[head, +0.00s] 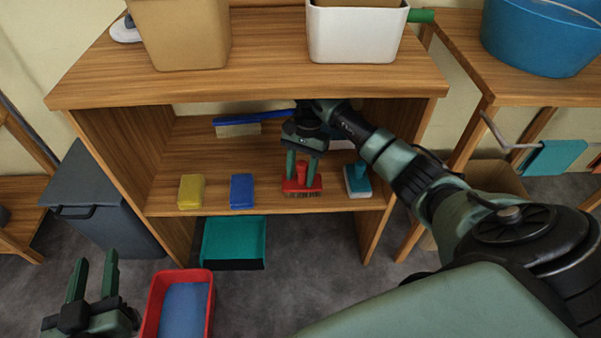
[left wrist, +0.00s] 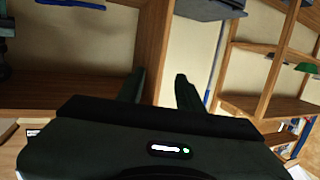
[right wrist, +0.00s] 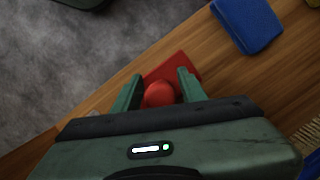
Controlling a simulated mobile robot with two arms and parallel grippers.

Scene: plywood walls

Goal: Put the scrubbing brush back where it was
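The red scrubbing brush (head: 302,187) stands upright on the lower shelf near its front edge, dark bristles down. Its round red knob (right wrist: 160,94) shows in the right wrist view. My right gripper (head: 303,160) points down over it, open, with one finger on each side of the knob. The fingers seem apart from the knob, not closed on it. My left gripper (head: 93,270) is open and empty at the lower left, above the floor. It also shows empty in the left wrist view (left wrist: 158,85).
On the lower shelf (head: 270,204) are a yellow sponge (head: 191,191), a blue sponge (head: 242,191), a teal brush (head: 357,180) and a long blue-handled brush (head: 240,126). The upper shelf board is close above.

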